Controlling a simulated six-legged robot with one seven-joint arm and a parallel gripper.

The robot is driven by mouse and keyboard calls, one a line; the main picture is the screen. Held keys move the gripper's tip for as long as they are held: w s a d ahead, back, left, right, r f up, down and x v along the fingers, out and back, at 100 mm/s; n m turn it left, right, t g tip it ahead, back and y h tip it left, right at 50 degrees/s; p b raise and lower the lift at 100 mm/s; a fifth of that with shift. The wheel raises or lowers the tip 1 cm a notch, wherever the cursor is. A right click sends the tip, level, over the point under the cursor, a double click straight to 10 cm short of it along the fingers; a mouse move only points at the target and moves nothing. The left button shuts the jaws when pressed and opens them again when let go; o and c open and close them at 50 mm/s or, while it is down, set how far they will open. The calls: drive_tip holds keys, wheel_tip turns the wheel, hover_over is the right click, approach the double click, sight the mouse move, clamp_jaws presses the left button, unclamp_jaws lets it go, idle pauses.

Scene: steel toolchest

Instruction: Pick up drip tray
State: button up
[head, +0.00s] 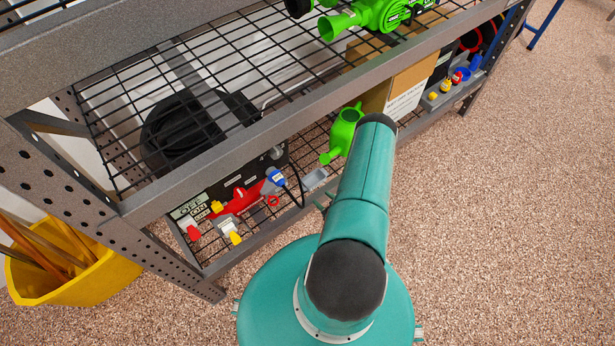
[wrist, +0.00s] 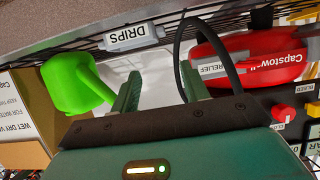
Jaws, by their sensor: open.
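The drip tray (head: 315,180) is a small grey tray on the lower wire shelf, left of my arm in the head view. In the wrist view, which looks upside down, its grey front (wrist: 118,42) carries a label reading DRIPS. My gripper (wrist: 160,85) is open, with two teal fingers pointing toward the tray and apart from it. Nothing shows between the fingers except a pale surface behind them. In the head view my arm hides most of the gripper.
A green watering can (head: 343,132) stands close to the tray. The upper shelf's steel beam (head: 250,135) runs overhead. A cardboard box (head: 405,85) stands farther along. Open floor lies right.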

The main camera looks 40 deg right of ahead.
sight(304, 187)
drive_tip(key=x, duration=1.3)
drive_tip(key=shift+w+a+f, duration=0.2)
drive_tip(key=shift+f, duration=0.1)
clamp_jaws()
